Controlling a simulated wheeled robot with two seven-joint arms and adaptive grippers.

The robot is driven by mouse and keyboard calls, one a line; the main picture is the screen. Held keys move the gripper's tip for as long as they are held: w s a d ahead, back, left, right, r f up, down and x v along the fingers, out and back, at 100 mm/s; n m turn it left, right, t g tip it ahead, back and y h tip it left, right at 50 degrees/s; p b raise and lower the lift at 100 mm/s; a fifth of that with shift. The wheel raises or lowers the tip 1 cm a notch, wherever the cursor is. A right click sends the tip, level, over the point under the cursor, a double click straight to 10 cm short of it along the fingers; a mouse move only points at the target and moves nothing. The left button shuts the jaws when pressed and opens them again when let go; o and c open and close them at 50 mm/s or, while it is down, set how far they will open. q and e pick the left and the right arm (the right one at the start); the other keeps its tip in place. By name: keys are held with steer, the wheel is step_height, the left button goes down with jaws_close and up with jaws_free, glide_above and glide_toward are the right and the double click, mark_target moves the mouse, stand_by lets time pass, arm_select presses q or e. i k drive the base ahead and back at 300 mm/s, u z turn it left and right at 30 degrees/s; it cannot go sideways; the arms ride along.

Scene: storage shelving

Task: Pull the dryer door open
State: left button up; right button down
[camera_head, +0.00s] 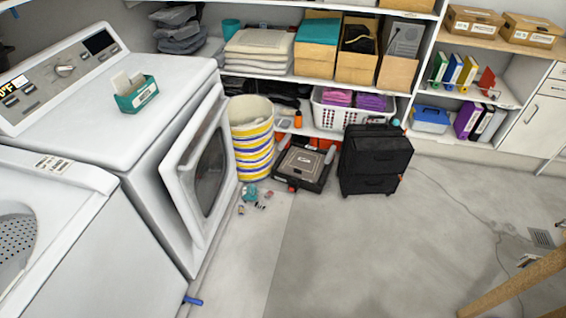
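The white dryer (150,75) stands at the left in the head view, with a control panel along its back. Its door (205,165) is on the side facing the open floor and has a white frame around a dark oval window. Neither of my grippers shows in this view, and nothing is seen touching the door.
A white washer (75,260) stands nearer, at the lower left. A striped basket (252,140), small items (250,195), a dark case (303,165) and a black suitcase (375,160) stand beyond the door. Wooden legs (520,285) show lower right.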

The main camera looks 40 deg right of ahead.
mark_target(197, 172)
steer(key=u, duration=0.15)
steer(key=i, duration=1.05)
steer(key=z, duration=0.7)
